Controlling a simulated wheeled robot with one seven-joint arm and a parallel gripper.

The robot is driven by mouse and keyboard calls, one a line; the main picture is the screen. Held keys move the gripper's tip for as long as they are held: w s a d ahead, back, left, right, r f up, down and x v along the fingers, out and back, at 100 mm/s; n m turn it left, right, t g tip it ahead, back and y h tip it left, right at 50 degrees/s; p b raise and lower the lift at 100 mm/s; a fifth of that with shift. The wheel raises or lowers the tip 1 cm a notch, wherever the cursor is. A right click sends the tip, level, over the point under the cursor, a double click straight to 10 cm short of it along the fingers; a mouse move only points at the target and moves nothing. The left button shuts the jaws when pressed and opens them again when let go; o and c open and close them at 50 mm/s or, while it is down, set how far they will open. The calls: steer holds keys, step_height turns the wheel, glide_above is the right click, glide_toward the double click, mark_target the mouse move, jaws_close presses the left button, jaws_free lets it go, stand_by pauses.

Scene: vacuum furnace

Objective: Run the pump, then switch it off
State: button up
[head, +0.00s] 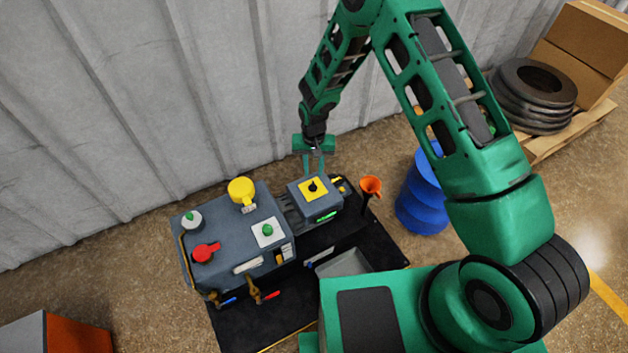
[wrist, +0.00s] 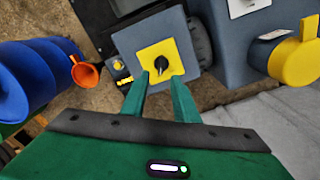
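The pump unit (head: 225,230) is a grey machine on a black mat. Its smaller grey box (head: 326,204) carries a yellow plate (head: 304,191) with a black rotary switch (head: 314,186) on top, and a green lit strip (head: 326,216) on its side. In the wrist view the switch (wrist: 161,64) sits on the yellow plate (wrist: 170,52), its pointer along the picture's vertical. My gripper (head: 313,172) is above the box, pointing down. In the wrist view my gripper (wrist: 161,82) is open, its two fingers apart and the switch showing between and just beyond the tips. Contact cannot be told.
The larger grey body bears a yellow cap (head: 241,190), a red handle (head: 205,252) and a green button (head: 267,230). An orange funnel (head: 370,186) and a blue drum (head: 422,200) stand to the right. A grey tray (head: 345,263) lies in front. The corrugated wall (head: 130,110) is behind.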

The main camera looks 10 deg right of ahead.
mark_target(313, 184)
step_height(313, 184, down, 7)
steer(key=shift+a+f, duration=0.1)
steer(key=shift+a, duration=0.05)
stand_by(0.4)
